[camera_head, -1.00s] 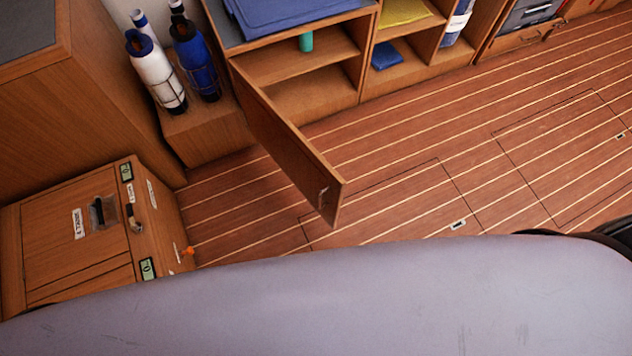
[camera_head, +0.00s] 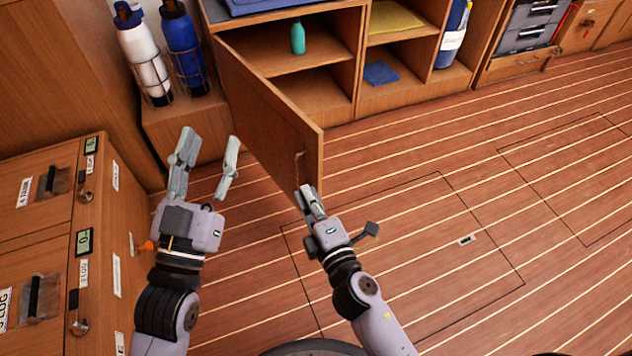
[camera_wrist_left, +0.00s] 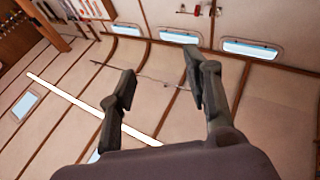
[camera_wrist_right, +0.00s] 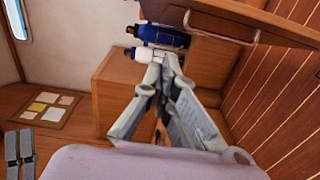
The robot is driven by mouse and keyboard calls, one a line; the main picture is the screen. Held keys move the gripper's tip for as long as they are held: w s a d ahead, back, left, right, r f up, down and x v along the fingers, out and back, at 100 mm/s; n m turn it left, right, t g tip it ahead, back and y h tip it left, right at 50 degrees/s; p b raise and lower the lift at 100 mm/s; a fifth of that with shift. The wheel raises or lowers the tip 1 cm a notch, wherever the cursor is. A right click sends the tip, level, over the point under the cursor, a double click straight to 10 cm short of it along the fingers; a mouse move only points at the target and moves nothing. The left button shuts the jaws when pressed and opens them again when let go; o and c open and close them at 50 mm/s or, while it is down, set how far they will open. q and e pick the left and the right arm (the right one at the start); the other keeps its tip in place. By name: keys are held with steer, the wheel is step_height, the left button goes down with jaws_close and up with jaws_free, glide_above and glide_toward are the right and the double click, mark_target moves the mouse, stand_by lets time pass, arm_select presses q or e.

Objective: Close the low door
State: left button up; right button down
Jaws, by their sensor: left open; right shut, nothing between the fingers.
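The low door (camera_head: 268,112) is a wooden panel, hinged at its left edge on the low cabinet and standing wide open toward me in the head view. Its handle (camera_head: 299,168) is on the outer face near the free edge; the handle also shows in the right wrist view (camera_wrist_right: 222,38). My right gripper (camera_head: 306,190) is shut and empty, at the lower free end of the door by the handle; I cannot tell whether it touches. My left gripper (camera_head: 208,150) is open and empty, left of the door, with its fingers pointing up and away.
The open cabinet holds a green bottle (camera_head: 298,38) and a blue cloth (camera_head: 380,73). White (camera_head: 146,55) and blue (camera_head: 184,48) bottles stand in racks on a low box left of the door. A drawer unit (camera_head: 100,215) stands at the left. The floor at right is clear.

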arm_select(q)
steer(key=shift+s+r+t, duration=0.4)
steer(key=shift+s+r, duration=0.1)
steer(key=shift+r, duration=0.35)
arm_select(e)
glide_above(306, 153)
steer(key=s, duration=0.5)
steer(key=shift+w+r, duration=0.25)
steer(key=shift+r, duration=0.1)
